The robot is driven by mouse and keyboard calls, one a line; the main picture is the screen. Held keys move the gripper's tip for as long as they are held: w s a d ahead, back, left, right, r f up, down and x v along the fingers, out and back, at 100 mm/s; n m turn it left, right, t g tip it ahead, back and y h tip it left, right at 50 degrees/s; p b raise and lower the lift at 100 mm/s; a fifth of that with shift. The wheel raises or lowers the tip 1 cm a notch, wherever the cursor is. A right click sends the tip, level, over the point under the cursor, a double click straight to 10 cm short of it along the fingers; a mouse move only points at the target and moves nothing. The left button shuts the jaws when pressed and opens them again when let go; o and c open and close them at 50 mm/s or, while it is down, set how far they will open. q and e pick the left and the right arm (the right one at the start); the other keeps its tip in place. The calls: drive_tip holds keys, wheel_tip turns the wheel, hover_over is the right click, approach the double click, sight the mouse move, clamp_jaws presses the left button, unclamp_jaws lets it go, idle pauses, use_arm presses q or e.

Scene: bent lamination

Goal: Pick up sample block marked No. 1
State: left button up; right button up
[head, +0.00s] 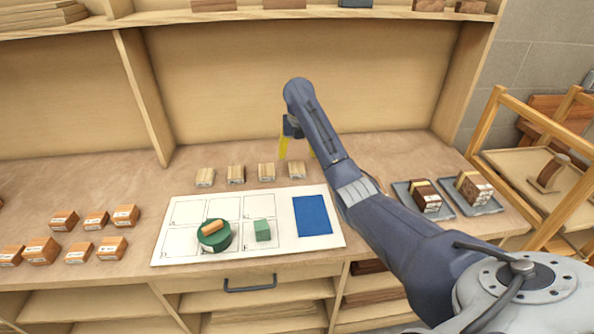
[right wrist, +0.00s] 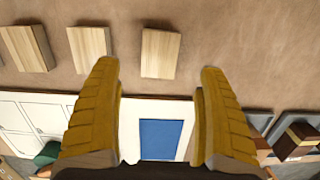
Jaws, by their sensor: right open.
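Several small pale wood blocks stand in a row behind the white board in the head view: far left (head: 205,177), second (head: 236,174), third (head: 267,171) and rightmost (head: 297,169). I cannot read a number on any of them. My right gripper (head: 298,152) is open and empty above and just behind the rightmost block, partly hidden by my arm. In the right wrist view the rightmost block (right wrist: 160,53) lies in the gap between the open yellow fingers (right wrist: 157,68), apart from both. My left gripper is not in view.
The white board (head: 180,250) holds a green round item (head: 212,240), a green cube (head: 262,230) and a blue rectangle (head: 312,215). Orange-brown boxes (head: 95,221) stand left. Two grey trays (head: 447,210) with dark brown blocks are right. A shelf overhangs the back.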

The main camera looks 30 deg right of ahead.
sight(297, 167)
drive_tip(key=shift+w+d+f, duration=0.1)
drive_tip(key=shift+w+f, duration=0.05)
drive_tip(key=shift+f, duration=1.1)
drive_tip(key=shift+w+d+f, duration=0.1)
drive_tip(key=shift+w+f, duration=0.05)
drive_tip(key=shift+f, duration=1.15)
drive_tip(key=shift+w+f, duration=0.15)
drive_tip(key=shift+f, duration=1.1)
drive_tip(key=c, duration=1.3)
